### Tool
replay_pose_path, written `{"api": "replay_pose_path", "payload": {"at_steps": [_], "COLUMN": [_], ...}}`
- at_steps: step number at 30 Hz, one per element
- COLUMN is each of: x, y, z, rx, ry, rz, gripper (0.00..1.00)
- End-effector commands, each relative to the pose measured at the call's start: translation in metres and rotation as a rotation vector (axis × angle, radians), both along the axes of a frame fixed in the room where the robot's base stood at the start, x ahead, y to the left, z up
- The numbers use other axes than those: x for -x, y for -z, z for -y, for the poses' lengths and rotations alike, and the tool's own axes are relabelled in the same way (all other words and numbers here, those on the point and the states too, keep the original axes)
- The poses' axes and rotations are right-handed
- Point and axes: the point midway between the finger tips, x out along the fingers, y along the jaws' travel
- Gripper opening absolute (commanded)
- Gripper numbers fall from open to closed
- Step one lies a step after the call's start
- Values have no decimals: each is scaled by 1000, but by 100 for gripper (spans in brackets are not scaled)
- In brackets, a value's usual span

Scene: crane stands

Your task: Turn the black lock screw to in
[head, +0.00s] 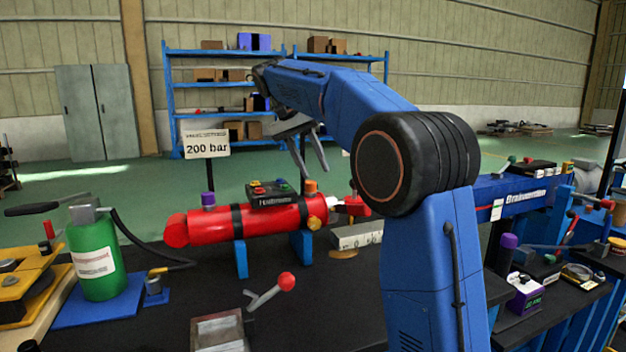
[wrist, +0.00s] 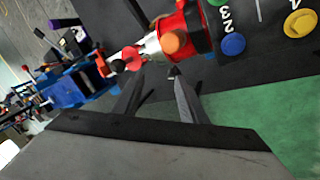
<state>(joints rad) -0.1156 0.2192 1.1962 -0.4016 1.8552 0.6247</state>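I cannot make out the black lock screw for certain in either view. The red cylinder (head: 225,225) lies on blue supports on the dark bench, with black bands, an orange cap (head: 310,187) and a yellow knob (head: 314,223) at its right end. The wrist view shows part of the red cylinder (wrist: 200,32), its orange cap (wrist: 172,42) and a silver fitting with a red knob (wrist: 128,60). My gripper (head: 310,172) is open and empty, above and behind the cylinder's right end. In the wrist view its fingertips (wrist: 157,80) are apart with nothing between them.
A red-tipped lever (head: 287,281) stands at the front of the bench. A green bottle (head: 93,255) with a black hose is at left. A 200 bar sign (head: 206,144) stands behind. A blue beam (head: 520,193) and cluttered side bench are at right. Green floor lies beyond.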

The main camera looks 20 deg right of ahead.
Motion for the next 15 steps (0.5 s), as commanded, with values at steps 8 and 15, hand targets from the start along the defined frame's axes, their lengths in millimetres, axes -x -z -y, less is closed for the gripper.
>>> {"api": "replay_pose_path", "payload": {"at_steps": [8,15], "x": [24,41], "y": [-33,-79], "z": [39,57], "rx": [-351,-511], "ry": [-382,-732], "rz": [48,219], "gripper": [38,38]}}
